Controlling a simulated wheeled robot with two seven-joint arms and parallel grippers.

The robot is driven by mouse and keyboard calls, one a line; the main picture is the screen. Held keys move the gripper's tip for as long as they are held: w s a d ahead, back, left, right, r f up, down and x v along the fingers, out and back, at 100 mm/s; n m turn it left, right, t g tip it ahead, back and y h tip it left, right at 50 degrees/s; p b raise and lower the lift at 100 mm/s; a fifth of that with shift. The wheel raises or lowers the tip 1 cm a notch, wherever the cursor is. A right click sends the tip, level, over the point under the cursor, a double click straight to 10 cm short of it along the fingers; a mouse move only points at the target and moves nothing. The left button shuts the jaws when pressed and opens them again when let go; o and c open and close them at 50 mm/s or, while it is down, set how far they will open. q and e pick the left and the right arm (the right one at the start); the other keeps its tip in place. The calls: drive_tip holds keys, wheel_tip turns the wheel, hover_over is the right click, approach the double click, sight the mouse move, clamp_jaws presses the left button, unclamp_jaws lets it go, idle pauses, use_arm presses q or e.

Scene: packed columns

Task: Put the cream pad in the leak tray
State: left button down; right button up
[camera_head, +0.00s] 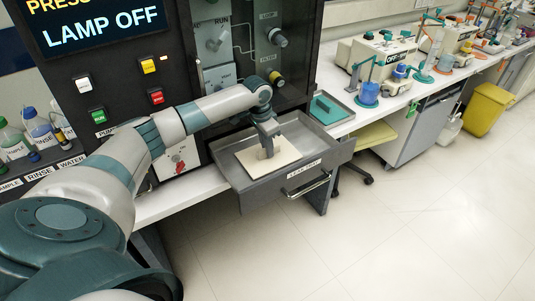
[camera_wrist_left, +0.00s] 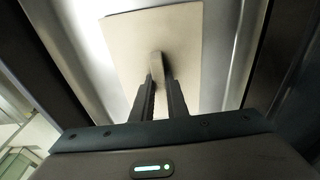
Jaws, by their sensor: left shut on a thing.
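The cream pad (camera_head: 284,153) lies flat, or very nearly so, inside the open grey leak tray (camera_head: 258,192), which is pulled out like a drawer with a handle on its labelled front. The pad also shows in the left wrist view (camera_wrist_left: 180,35), with a small upright tab at its middle. My left gripper (camera_head: 267,149) points down over the pad, and its fingers are shut on that tab. The left fingers also show in the wrist view (camera_wrist_left: 160,90). I cannot tell whether the pad fully touches the tray floor. My right gripper is not in view.
A teal pad (camera_head: 328,107) lies in a shallow grey tray right of the leak tray. The dark machine (camera_head: 110,100) with its buttons and display stands behind my left arm. Bottles (camera_head: 38,128) stand at the left. Open floor lies at the lower right.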

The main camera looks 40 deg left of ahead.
sight(264, 149)
use_arm(q)
drive_tip(key=shift+f, duration=0.3)
drive_tip(key=c, duration=1.7)
unclamp_jaws()
drive_tip(key=shift+c, duration=0.2)
drive_tip(key=shift+r, duration=0.1)
drive_tip(key=r+p, duration=0.6)
drive_tip(key=p, duration=0.1)
drive_tip(key=s+r+p, duration=0.1)
drive_tip(key=r+p, duration=0.2)
drive_tip(key=shift+s+a+r, duration=0.1)
drive_tip(key=shift+a+r, duration=0.1)
drive_tip(key=shift+r, duration=0.15)
drive_tip(key=r+p, duration=0.2)
drive_tip(key=shift+s+a+r+p, duration=0.1)
drive_tip(key=shift+s+p, duration=0.1)
drive_tip(key=shift+p, duration=0.2)
